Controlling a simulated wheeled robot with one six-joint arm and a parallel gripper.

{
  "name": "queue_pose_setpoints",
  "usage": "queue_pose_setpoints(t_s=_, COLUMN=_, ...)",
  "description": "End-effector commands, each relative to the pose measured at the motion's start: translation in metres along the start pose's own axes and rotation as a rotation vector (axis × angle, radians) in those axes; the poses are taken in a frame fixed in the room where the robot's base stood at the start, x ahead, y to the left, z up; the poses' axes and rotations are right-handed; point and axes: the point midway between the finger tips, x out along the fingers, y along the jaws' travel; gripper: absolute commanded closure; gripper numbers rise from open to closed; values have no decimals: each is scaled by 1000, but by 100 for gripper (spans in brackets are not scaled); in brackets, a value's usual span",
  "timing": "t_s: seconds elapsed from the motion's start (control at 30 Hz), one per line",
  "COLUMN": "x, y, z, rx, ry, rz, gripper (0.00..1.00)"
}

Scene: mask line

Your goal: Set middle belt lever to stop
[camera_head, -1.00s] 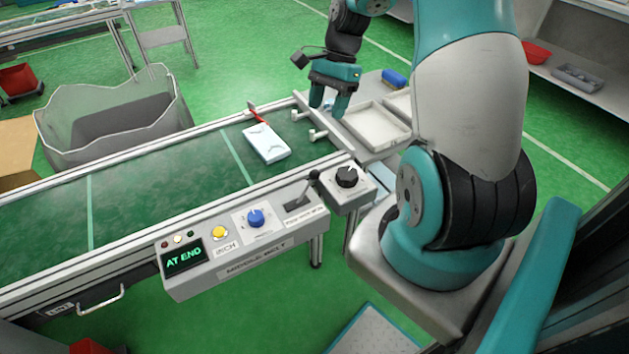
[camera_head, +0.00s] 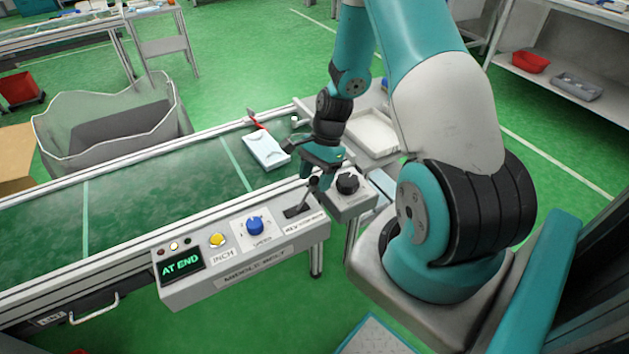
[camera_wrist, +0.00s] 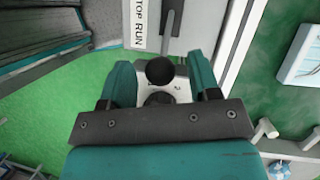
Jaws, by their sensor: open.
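The middle belt lever (camera_head: 313,187) stands in a dark slot at the right of the panel marked MIDDLE BELT (camera_head: 262,268). It tilts right, toward the black rotary knob. In the wrist view the lever's black ball (camera_wrist: 160,70) lies between my two fingers, with its grey shaft running to the top. The label beside it (camera_wrist: 141,24) reads "TOP RUN", its top cut off; the ball is past the RUN end. My gripper (camera_head: 318,180) is open above the lever. Contact with the ball cannot be told.
A separate box with a black rotary knob (camera_head: 348,183) stands just right of the lever. A blue knob (camera_head: 255,225), a yellow button (camera_head: 217,240) and an "AT END" display (camera_head: 181,263) are to the left. A white pouch (camera_head: 265,152) lies on the green belt behind.

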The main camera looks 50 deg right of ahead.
Motion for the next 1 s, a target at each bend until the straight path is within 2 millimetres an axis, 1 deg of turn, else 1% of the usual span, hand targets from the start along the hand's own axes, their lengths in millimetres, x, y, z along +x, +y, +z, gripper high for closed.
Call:
queue_pose_setpoints(t_s=0.03, x=5, y=0, z=0, rx=0, ry=-1, rz=2, gripper=44)
queue_pose_setpoints(t_s=0.13, x=9, y=0, z=0, rx=0, ry=0, rz=0, gripper=44)
queue_pose_setpoints(t_s=0.4, x=11, y=0, z=0, rx=0, ry=0, rz=0, gripper=44)
queue_pose_setpoints(t_s=0.43, x=11, y=0, z=0, rx=0, ry=0, rz=0, gripper=46)
queue_pose_setpoints(t_s=0.47, x=11, y=0, z=0, rx=0, ry=0, rz=0, gripper=53)
queue_pose_setpoints(t_s=0.5, x=11, y=0, z=0, rx=0, ry=0, rz=0, gripper=62)
queue_pose_setpoints(t_s=0.57, x=10, y=0, z=0, rx=0, ry=1, rz=0, gripper=76)
queue_pose_setpoints(t_s=0.6, x=10, y=0, z=0, rx=0, ry=0, rz=0, gripper=85)
queue_pose_setpoints(t_s=0.67, x=10, y=0, z=0, rx=0, ry=0, rz=0, gripper=99)
queue_pose_setpoints(t_s=0.87, x=10, y=0, z=1, rx=0, ry=7, rz=1, gripper=100)
queue_pose_setpoints(t_s=1.0, x=8, y=-1, z=6, rx=2, ry=40, rz=9, gripper=100)
